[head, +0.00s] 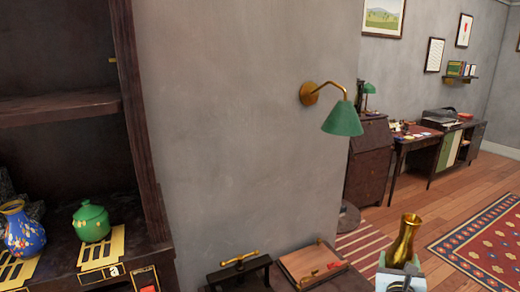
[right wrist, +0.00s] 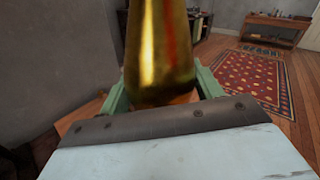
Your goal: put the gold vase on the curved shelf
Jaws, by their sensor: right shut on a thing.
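The gold vase (head: 404,242) is shiny and narrow-necked, upright at the lower right of the head view. My right gripper (head: 400,268) is shut on its lower part. In the right wrist view the vase (right wrist: 160,55) stands between the green fingers of the gripper (right wrist: 160,95), and its top is cut off. A dark wooden shelf unit stands at the left of the head view, with an upper shelf (head: 60,108) and a lower shelf (head: 150,250). I cannot tell whether either is the curved shelf. My left gripper is not in view.
A blue patterned vase (head: 22,232) and a green lidded pot (head: 91,222) stand on the lower shelf. A green wall lamp (head: 343,118) juts out from the wall. A low table at bottom centre bears a wooden box (head: 312,263). A red rug (head: 490,245) lies at right.

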